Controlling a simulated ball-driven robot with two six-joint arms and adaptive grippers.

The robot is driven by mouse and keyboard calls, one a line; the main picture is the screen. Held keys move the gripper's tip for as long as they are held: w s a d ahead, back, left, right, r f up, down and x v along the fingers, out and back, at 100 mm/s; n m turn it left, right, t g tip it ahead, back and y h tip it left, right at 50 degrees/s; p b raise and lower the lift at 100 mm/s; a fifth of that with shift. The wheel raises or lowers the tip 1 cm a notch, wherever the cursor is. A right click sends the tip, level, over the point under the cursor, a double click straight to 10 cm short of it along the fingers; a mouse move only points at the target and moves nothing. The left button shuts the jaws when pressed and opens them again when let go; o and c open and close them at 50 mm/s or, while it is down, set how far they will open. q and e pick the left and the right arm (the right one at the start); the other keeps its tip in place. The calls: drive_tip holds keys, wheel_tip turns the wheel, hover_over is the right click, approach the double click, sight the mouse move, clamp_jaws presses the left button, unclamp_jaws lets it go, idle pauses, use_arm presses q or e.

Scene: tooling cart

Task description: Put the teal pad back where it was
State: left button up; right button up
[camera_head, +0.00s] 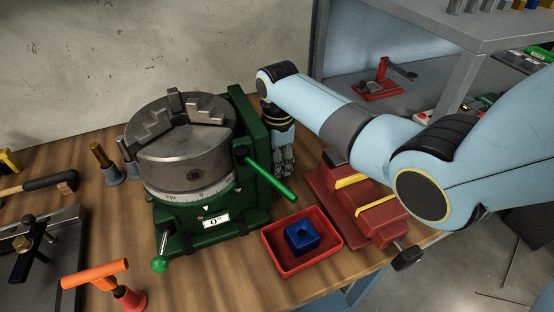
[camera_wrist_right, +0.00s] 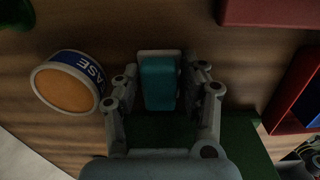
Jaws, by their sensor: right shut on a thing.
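The teal pad (camera_wrist_right: 159,82) is between the two fingers of my right gripper (camera_wrist_right: 162,90) in the right wrist view, which is shut on it. A pale edge shows around the pad's far end; I cannot tell what it belongs to. In the head view my right gripper (camera_head: 285,162) points down behind the green handle of the chuck stand, left of the red vise. The pad cannot be made out there. My left gripper is not in view.
The chuck (camera_head: 186,150) on its green stand is close left of my gripper. A red tray (camera_head: 274,259) with a blue block (camera_head: 301,237) is in front, and a red vise (camera_head: 352,205) is at right. A round tin (camera_wrist_right: 68,83) stands beside the gripper.

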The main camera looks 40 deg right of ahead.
drive_tip(key=o, duration=0.7)
drive_tip(key=shift+f, duration=0.15)
drive_tip(key=o, duration=0.4)
drive_tip(key=shift+o, duration=0.2)
drive_tip(key=shift+r, duration=0.25)
wheel_tip(320, 180, up, 12)
drive_tip(key=shift+s, duration=0.2)
drive_tip(key=shift+f, duration=0.1)
